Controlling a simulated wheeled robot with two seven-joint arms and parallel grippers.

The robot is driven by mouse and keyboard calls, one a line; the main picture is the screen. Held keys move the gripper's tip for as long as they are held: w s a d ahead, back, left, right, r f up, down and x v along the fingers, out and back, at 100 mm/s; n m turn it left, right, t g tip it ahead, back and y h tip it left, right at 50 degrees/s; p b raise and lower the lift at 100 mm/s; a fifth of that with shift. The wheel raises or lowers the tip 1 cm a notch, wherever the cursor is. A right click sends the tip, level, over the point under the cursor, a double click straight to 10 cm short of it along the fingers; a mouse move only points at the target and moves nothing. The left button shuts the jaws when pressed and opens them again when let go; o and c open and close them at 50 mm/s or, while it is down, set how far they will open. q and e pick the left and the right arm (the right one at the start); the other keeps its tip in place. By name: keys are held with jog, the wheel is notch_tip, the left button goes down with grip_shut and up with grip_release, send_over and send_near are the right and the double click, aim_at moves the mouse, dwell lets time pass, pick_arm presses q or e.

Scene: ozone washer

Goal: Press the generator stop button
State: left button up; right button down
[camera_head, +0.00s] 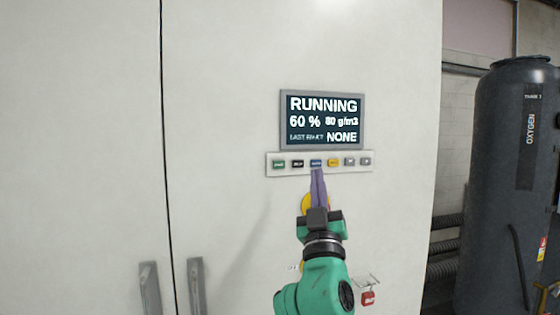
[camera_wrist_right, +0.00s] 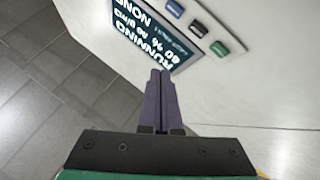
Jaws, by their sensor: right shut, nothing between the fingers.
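The generator's button strip (camera_head: 270,170) is on the white cabinet front below a display (camera_head: 322,118) reading RUNNING. The black button (camera_head: 298,163), second from left, appears labelled STOP; it also shows in the right wrist view (camera_wrist_right: 197,28), between the green and blue buttons. The green button (camera_head: 278,164) is left of it and the blue button (camera_head: 316,162) right of it. My right gripper (camera_head: 317,172) is shut and empty, its purple fingertips just below the blue button in the head view. In the wrist view the fingertips (camera_wrist_right: 160,72) appear apart from the buttons. My left gripper is out of view.
A yellow button (camera_head: 333,162) and two grey ones (camera_head: 357,161) continue the strip to the right. A yellow round part (camera_head: 308,203) is partly hidden behind my gripper. Door handles (camera_head: 150,288) are at lower left. A dark oxygen tank (camera_head: 500,190) stands at right.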

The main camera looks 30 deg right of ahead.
aim_at(298, 164)
jog(key=w+d+b, duration=0.1)
jog(key=w+b, duration=0.3)
jog(key=w, duration=0.1)
jog(key=w+d+b, duration=0.1)
jog(key=w+b, duration=0.1)
jog(key=shift+w+d+r, duration=0.2)
jog(key=shift+w+d, duration=0.1)
jog(key=shift+d, duration=0.05)
jog(key=shift+r, duration=0.1)
dwell(2.0)
jog(key=shift+w+b, duration=0.25)
jog(key=shift+b, duration=0.2)
jog(key=shift+w+d, duration=0.1)
jog(key=shift+w, duration=0.1)
